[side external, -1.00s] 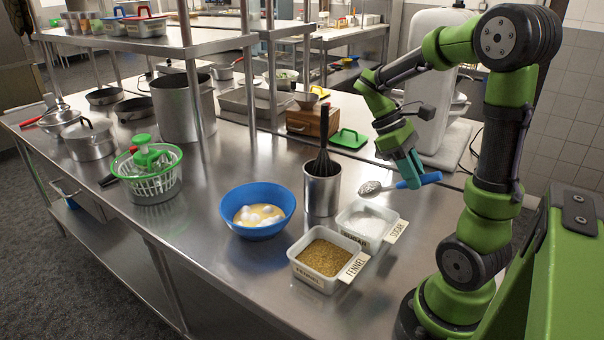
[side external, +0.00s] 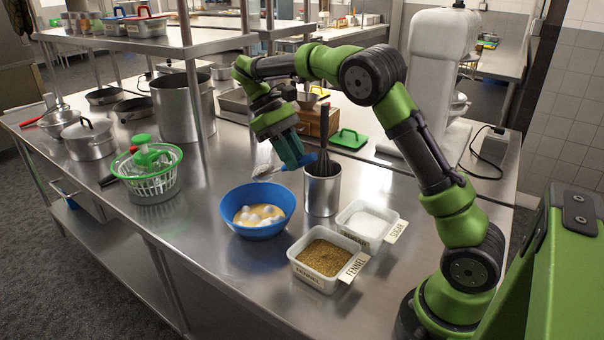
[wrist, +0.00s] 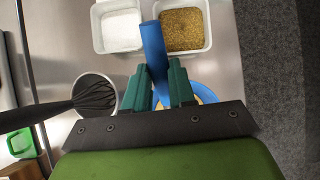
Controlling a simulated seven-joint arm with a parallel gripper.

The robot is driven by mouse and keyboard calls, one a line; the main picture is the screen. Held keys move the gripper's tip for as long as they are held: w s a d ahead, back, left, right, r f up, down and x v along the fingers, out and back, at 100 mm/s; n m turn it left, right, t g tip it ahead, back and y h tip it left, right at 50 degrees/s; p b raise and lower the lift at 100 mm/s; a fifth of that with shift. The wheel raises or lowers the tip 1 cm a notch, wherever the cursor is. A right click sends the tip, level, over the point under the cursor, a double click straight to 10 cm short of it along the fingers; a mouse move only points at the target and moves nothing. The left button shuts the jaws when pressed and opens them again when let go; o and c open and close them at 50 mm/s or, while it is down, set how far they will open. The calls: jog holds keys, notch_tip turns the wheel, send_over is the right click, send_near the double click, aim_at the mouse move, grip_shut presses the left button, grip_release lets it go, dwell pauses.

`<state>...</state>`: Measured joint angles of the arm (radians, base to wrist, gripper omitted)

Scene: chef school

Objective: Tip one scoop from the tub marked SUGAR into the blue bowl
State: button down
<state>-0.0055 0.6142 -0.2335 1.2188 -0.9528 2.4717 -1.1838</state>
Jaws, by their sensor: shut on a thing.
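My gripper (side external: 292,150) is shut on the blue handle of a scoop (side external: 263,170), held above the back of the blue bowl. The scoop's metal head points left; whether it holds sugar is too small to tell. In the wrist view, the blue handle (wrist: 152,50) sits between the teal fingers (wrist: 160,85), and the head is hidden. The blue bowl (side external: 258,228) holds yellow liquid and several white egg-like lumps. The tub marked SUGAR (side external: 367,222), with white contents, stands to the right; it also shows in the wrist view (wrist: 118,48).
A tub marked FENNEL (side external: 315,280) with brown seeds stands in front of the sugar tub. A metal canister (side external: 322,190) with a dark whisk stands close to the bowl and my gripper. A green-and-white salad spinner (side external: 150,190) is at left.

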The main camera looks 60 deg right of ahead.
jog(key=a+n+t+h, duration=0.1)
jog(key=n+h, duration=0.1)
jog(key=h, duration=0.3)
jog(key=a+f+n+t+h, duration=0.1)
jog(key=t+h, duration=0.1)
jog(key=h, duration=0.3)
jog(key=a+f+n+t+h, duration=0.1)
jog(key=n+t+h, duration=0.1)
jog(key=h, duration=0.3)
jog(key=shift+w+a+f+n+h, duration=0.25)
jog(key=shift+w+a+n+h, duration=0.05)
jog(key=shift+a, duration=0.05)
jog(key=shift+d, duration=0.15)
